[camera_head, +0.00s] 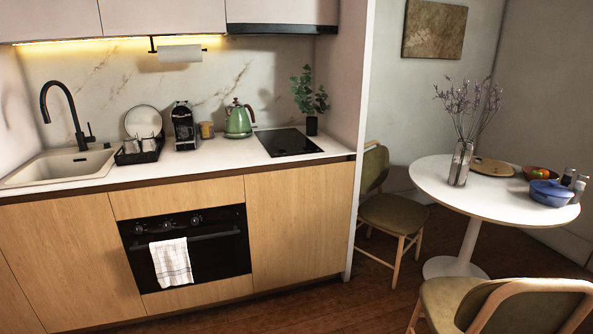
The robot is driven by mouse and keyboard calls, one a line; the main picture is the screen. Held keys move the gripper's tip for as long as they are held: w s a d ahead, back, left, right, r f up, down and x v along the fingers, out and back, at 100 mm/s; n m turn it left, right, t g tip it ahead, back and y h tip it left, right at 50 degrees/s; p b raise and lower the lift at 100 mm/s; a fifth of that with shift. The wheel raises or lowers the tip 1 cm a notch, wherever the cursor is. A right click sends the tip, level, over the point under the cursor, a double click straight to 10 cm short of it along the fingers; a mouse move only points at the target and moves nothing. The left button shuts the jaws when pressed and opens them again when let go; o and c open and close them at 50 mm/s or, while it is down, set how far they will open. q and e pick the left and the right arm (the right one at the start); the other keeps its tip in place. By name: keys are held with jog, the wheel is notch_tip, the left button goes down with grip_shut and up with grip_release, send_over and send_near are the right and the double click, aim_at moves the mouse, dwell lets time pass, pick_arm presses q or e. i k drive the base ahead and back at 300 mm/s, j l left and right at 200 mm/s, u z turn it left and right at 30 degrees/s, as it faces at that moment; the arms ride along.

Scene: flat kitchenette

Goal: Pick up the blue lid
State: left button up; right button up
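The blue lid (551,187) sits on top of a blue pot (550,199) near the right end of the round white table (428,180). The lid and pot are small in this view, and the line between them is hard to make out. Neither of my grippers shows in the head view, so I cannot tell whether they are open or shut.
On the table stand a glass vase (460,164) with dried flowers, a wooden board (492,167), a fruit bowl (540,174) and shakers (577,188) beside the pot. Chairs (392,212) (500,303) flank the table. Open wooden floor (345,305) lies before the counter.

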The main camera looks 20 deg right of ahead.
aim_at(551, 187)
jog(key=k+l, duration=0.1)
jog(key=l, duration=0.35)
jog(key=k+l, duration=0.1)
jog(key=l, duration=0.4)
jog(key=k+l, duration=0.1)
jog(key=l, duration=0.35)
jog(key=k+l, duration=0.1)
jog(key=l, duration=0.35)
jog(key=k+l, duration=0.1)
jog(key=l, duration=0.4)
jog(key=k+l, duration=0.1)
jog(key=l, duration=0.35)
jog(key=k+l, duration=0.1)
jog(key=l, duration=3.75)
jog(key=i+l, duration=0.15)
jog(key=l, duration=0.15)
jog(key=i+l, duration=0.1)
jog(key=l, duration=0.2)
jog(key=i+l, duration=0.15)
jog(key=l, duration=0.2)
